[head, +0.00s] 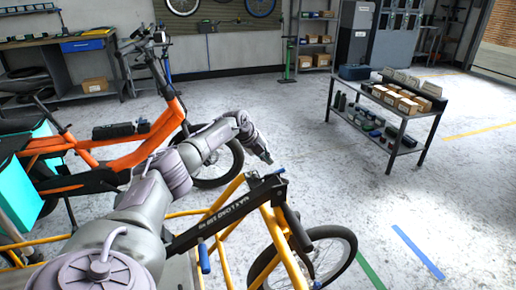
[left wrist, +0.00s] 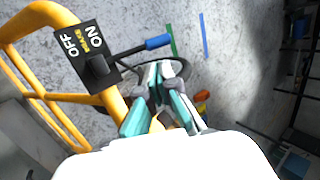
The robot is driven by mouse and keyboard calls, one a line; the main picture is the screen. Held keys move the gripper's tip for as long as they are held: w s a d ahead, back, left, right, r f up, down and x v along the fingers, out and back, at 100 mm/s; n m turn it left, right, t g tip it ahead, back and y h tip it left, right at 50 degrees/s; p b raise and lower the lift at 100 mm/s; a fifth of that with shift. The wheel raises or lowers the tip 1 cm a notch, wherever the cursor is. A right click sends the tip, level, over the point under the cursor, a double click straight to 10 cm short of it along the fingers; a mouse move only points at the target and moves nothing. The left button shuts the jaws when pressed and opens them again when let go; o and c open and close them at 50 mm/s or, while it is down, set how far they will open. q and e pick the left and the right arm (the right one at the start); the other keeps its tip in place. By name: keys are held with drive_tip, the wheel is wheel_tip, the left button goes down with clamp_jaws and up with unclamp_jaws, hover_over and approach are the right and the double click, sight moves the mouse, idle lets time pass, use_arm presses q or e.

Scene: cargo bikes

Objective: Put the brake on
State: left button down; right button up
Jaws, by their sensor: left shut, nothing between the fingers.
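In the left wrist view, a black brake plate (left wrist: 72,40) marked OFF, BRAKE and ON is fixed to a yellow tube frame (left wrist: 50,14). Its black lever with a blue grip (left wrist: 158,42) extends to the right, on the ON-label side. My left gripper (left wrist: 160,70) is shut and empty, its tips just below the blue grip, apart from it as far as I can tell. In the head view, my left gripper (head: 266,157) hangs above the front of the yellow cargo bike (head: 225,205). My right gripper is out of view.
An orange bike (head: 160,125) stands behind my left arm. A metal shelf table (head: 405,140) with boxes and bottles stands at the right. A workbench (head: 60,65) is at the back left. The floor between is clear.

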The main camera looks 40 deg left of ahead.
use_arm(q)
drive_tip(key=v, duration=0.8)
idle(0.4)
